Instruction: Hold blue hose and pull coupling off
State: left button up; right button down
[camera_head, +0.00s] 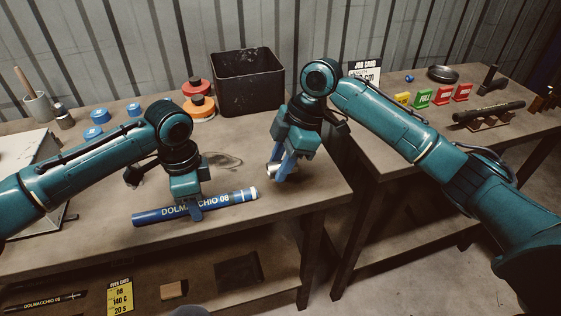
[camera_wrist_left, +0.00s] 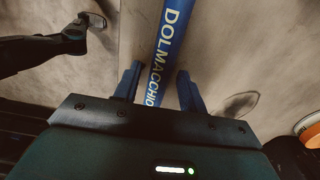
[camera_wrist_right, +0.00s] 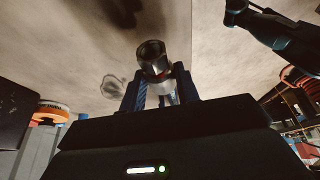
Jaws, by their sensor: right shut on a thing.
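The blue hose (camera_head: 228,201), lettered DOLMACCHIO 08, lies along the front of the table, with a pale band near its right end. It also shows in the left wrist view (camera_wrist_left: 172,35). My left gripper (camera_head: 196,210) is over the hose's middle; its fingers (camera_wrist_left: 158,88) stand on either side of the hose with gaps, open. My right gripper (camera_head: 279,174) is shut on the silvery metal coupling (camera_wrist_right: 152,58), which shows between its fingers in the head view (camera_head: 272,170). The coupling is held to the right of the hose end, apart from it.
A black bin (camera_head: 248,82) stands at the back, beside orange and red rolls (camera_head: 199,107). Blue caps (camera_head: 97,116) lie at the back left. A second table on the right holds coloured boxes (camera_head: 422,97) and a job card (camera_head: 362,72). Another hose (camera_head: 45,302) lies on the lower shelf.

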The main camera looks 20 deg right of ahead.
pick_arm(q)
jog(key=shift+o, duration=0.5)
notch_tip(320, 180, up, 12)
jog(key=shift+s, duration=0.1)
